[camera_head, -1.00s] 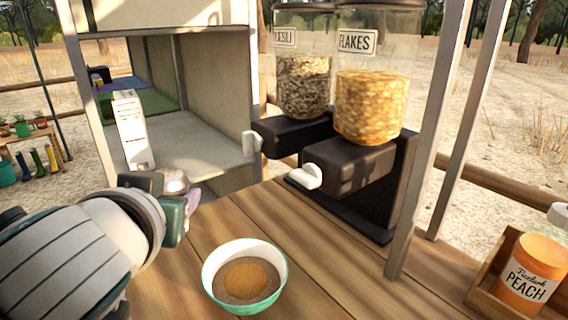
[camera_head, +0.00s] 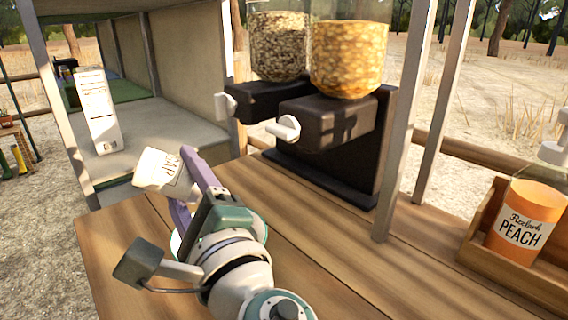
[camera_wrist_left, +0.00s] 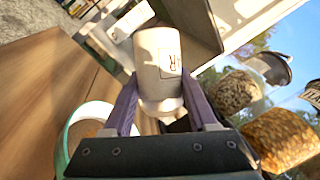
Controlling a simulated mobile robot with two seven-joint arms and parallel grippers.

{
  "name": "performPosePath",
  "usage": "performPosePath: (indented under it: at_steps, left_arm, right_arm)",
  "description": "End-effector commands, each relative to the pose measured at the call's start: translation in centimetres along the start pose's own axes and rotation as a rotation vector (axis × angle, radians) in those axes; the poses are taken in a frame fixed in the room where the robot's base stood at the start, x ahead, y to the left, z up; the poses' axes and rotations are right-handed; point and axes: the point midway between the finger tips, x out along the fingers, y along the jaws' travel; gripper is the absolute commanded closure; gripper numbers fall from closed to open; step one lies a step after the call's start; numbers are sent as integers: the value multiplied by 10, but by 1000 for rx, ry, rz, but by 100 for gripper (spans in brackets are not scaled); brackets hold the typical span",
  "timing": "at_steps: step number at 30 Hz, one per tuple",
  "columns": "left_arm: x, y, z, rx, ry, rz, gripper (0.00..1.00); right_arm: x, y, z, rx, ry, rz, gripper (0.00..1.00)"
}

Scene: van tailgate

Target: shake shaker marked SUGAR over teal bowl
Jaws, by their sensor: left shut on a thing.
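My left gripper (camera_head: 195,185) is shut on a white shaker (camera_head: 160,172) and holds it tilted above the wooden counter. Part of its label shows, ending in AR; the rest is covered by the purple fingers. The shaker also shows between the fingers in the left wrist view (camera_wrist_left: 155,58). The teal bowl (camera_head: 176,243) is mostly hidden behind my left gripper and wrist in the head view, with only a sliver of its left edge showing. In the left wrist view the bowl (camera_wrist_left: 88,113) sits at lower left, with brown contents, partly covered by the gripper. My right gripper is not in view.
Two dispensers on a black stand (camera_head: 330,160), holding muesli and flakes (camera_head: 347,60), stand behind the bowl. A metal post (camera_head: 402,130) rises to their right. A wooden crate (camera_head: 478,232) with an orange PEACH jar (camera_head: 524,220) is at the right. The counter's middle is clear.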

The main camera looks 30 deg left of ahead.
Motion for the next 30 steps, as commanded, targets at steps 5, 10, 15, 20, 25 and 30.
performPosePath:
  at_steps: [5,10,15,20,25,30]
  left_arm:
    - [0,0,0,4,0,-2,100]
    - [1,-4,2,2,0,-1,100]
    - [5,-27,15,0,1,0,100]
    - [8,-45,25,0,1,0,100]
    - [7,-43,24,1,1,0,100]
    - [7,-39,22,1,1,0,100]
  right_arm:
    - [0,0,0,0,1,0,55]
    - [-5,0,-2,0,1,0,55]
    - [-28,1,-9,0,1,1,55]
    - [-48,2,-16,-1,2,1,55]
    - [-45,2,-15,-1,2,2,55]
    - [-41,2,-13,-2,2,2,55]
